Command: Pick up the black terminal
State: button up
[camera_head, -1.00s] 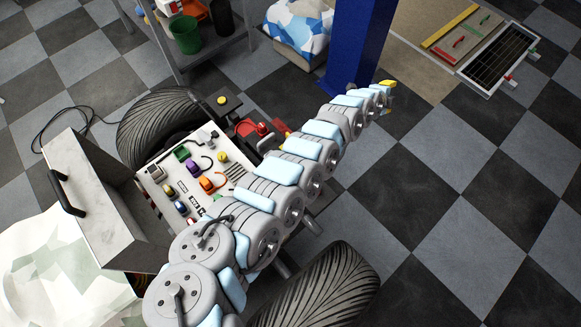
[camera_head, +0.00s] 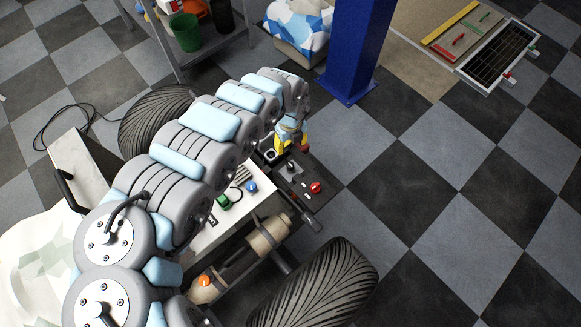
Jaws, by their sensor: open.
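My gripper (camera_head: 291,146), with yellow fingertips, points down over the dark panel (camera_head: 312,206) at the front of the stripped quad. It is open, and I see nothing held between its fingers. A small dark fitting (camera_head: 291,168) is on the panel just below the fingertips. I cannot tell whether this is the black terminal. A red knob (camera_head: 316,187) sits to the right of that fitting.
The quad's wheels (camera_head: 325,290) stand at the lower right and upper left (camera_head: 150,115). A blue post (camera_head: 357,50) rises behind the gripper. A shelf (camera_head: 205,55) with a green bin (camera_head: 185,33) is at the back. The checkered floor to the right is clear.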

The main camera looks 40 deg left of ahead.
aim_at(291, 165)
notch_tip(291, 165, down, 10)
jog(key=b, duration=0.2)
jog(key=shift+d+r+b, duration=0.1)
jog(key=shift+r+b, duration=0.15)
jog(key=shift+b, duration=0.05)
jog(key=shift+s+d+f+b, duration=0.15)
jog(key=shift+f+b, duration=0.25)
jog(key=shift+f, duration=0.6)
jog(key=shift+s+d+f+b, duration=0.1)
jog(key=shift+f+b, duration=0.25)
jog(key=shift+f, duration=0.6)
jog(key=shift+a+f, duration=0.15)
jog(key=shift+f, duration=0.65)
grip_shut()
